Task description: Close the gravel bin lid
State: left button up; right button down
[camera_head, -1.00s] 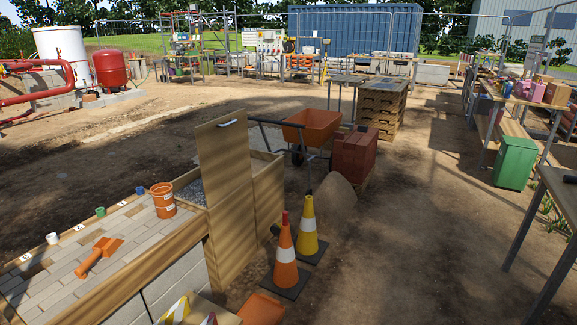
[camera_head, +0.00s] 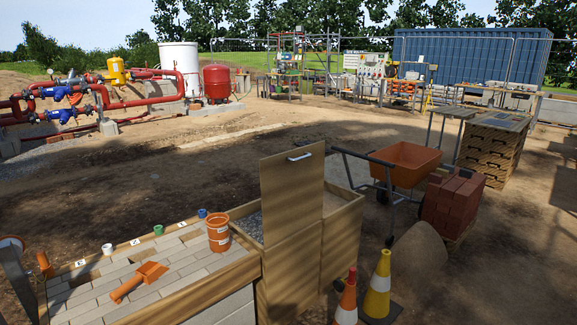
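The gravel bin (camera_head: 291,280) is a wooden box in the middle of the head view, with grey gravel (camera_head: 250,226) showing inside it on the left. Its wooden lid (camera_head: 291,205) stands upright, open, with a light handle (camera_head: 300,156) near its top edge. Neither of my grippers shows in the view.
Traffic cones (camera_head: 379,285), a sand pile (camera_head: 418,255), red bricks (camera_head: 453,205) and a wheelbarrow (camera_head: 405,165) stand to the right. Bare ground lies behind.

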aim_at(292, 182)
jog(key=i+l+u, duration=0.15)
jog(key=i+l, duration=0.25)
jog(key=i, duration=0.25)
jog(key=i+l+u, duration=0.15)
jog(key=i+l, duration=0.3)
jog(key=i, duration=0.15)
